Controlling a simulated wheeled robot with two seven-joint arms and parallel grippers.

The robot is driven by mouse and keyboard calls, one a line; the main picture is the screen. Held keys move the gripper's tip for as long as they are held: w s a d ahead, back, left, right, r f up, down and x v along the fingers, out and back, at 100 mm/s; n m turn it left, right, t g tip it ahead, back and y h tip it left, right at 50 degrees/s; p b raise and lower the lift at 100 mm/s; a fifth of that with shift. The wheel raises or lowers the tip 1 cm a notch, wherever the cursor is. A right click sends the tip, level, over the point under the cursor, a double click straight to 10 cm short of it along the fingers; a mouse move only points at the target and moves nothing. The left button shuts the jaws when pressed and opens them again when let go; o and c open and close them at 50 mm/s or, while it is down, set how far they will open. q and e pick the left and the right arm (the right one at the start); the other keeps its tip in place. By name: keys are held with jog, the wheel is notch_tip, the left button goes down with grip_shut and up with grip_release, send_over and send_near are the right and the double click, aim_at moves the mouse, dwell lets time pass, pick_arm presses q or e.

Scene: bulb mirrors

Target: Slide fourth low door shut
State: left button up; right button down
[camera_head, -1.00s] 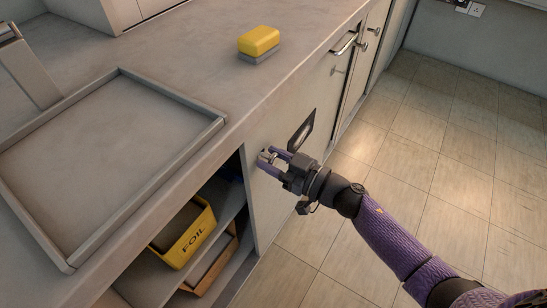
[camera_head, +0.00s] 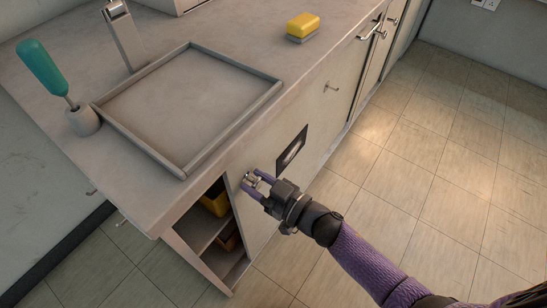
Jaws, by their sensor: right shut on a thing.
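The low sliding door (camera_head: 252,228) is a pale panel in the counter's front, with a dark plate (camera_head: 292,149) to the right of its handle. My right gripper (camera_head: 251,181) is shut on the small metal handle near the door's left edge. Left of that edge a narrow gap stays open onto the shelves. Inside, a yellow box (camera_head: 214,206) is partly covered by the door, and a brown box sits below it. The handle is mostly hidden between the fingers. My left gripper is out of view.
On the counter stand a grey tray (camera_head: 228,61), a teal-handled brush (camera_head: 42,68) in a holder, a tap (camera_head: 122,35) and a yellow sponge (camera_head: 303,24). More doors with handles run to the right. The tiled floor (camera_head: 430,150) beside the counter is clear.

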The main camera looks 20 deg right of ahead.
jog(key=s+a+p, duration=0.1)
jog(key=s+a, duration=0.7)
jog(key=a, duration=0.2)
jog(key=shift+p, duration=0.4)
jog(key=shift+c, duration=1.3)
grip_release()
jog(key=shift+w+d, duration=0.1)
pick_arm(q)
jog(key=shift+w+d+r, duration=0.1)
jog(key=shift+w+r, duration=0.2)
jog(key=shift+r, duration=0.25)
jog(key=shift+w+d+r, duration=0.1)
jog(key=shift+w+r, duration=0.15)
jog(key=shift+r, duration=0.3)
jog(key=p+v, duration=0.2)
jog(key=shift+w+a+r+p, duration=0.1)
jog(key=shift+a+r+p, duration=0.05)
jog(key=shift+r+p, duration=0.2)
pick_arm(e)
jog(key=v, duration=1)
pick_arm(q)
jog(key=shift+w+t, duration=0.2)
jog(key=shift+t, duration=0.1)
